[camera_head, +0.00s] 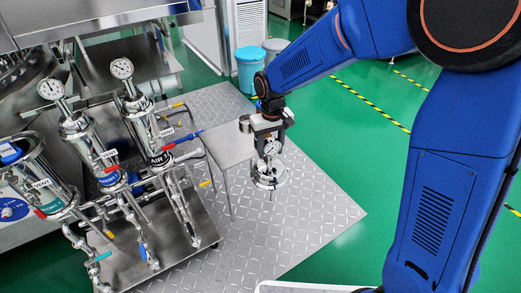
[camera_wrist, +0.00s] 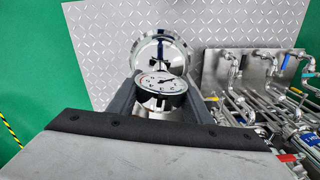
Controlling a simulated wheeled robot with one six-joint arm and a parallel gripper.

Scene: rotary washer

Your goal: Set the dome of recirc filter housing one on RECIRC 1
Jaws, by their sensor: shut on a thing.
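A shiny steel dome (camera_head: 270,180) with a dial gauge (camera_head: 271,148) on top hangs below my gripper (camera_head: 268,128). My gripper is shut on the dome at its gauge end and holds it in the air. The wrist view shows the gauge face (camera_wrist: 160,84) between the dark fingers, with the round dome (camera_wrist: 172,52) beyond it. At the far left stands a filter housing (camera_head: 48,183) with no gauge showing above it; its blue label is too small to read surely. The dome is apart from it, well to its right.
Two other housings, the middle one (camera_head: 85,140) and the one labelled AIR (camera_head: 143,124), carry domes with upright gauges. Pipes and valves crowd below them. A small steel table (camera_head: 220,145) stands behind the dome. Open chequered floor plate (camera_head: 310,205) lies to the right.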

